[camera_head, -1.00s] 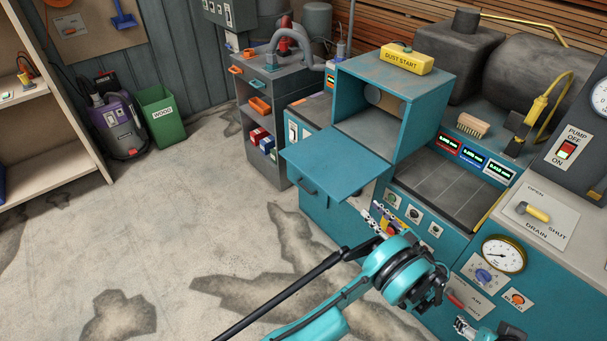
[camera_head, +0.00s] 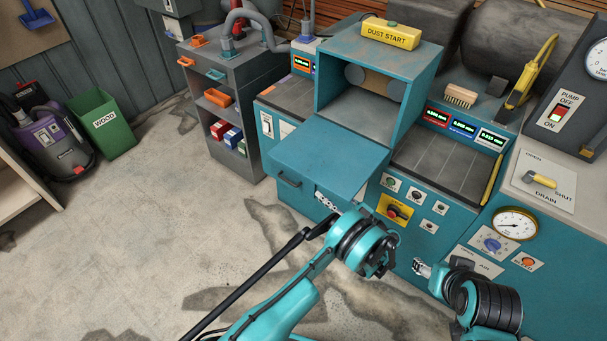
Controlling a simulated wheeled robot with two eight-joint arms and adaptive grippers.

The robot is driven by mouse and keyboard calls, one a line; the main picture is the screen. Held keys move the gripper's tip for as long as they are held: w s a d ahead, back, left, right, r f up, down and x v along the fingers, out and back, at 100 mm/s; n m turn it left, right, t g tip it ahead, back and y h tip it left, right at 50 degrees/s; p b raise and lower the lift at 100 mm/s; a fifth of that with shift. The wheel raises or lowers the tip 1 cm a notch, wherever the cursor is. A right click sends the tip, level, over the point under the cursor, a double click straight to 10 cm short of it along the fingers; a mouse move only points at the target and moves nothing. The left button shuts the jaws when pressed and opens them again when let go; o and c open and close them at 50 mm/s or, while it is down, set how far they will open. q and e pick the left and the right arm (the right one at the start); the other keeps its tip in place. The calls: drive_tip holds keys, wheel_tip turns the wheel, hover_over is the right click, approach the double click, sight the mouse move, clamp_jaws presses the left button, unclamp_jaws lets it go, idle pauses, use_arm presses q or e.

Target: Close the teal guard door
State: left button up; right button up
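The teal guard door (camera_head: 332,157) is a flat panel lowered open, sticking out roughly level from the lower front of the teal box (camera_head: 329,77). The box's opening is uncovered. My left gripper (camera_head: 327,202) is just below the door's near edge and partly hidden by it. I cannot tell whether it touches the door or whether its fingers are open. My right gripper (camera_head: 421,268) is lower right, in front of the teal cabinet and apart from the door. Its fingers are too small to read.
A yellow dust start button box (camera_head: 391,34) sits on the teal box. Right of the door are a control panel with a red knob (camera_head: 394,212), a gauge (camera_head: 516,224) and a brush (camera_head: 461,96). A grey drawer cabinet (camera_head: 231,150) stands left.

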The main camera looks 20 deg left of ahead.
sight(310, 178)
use_arm(q)
drive_tip(key=b+x, duration=0.1)
drive_tip(key=x, duration=0.6)
drive_tip(key=shift+r, duration=0.1)
clamp_jaws()
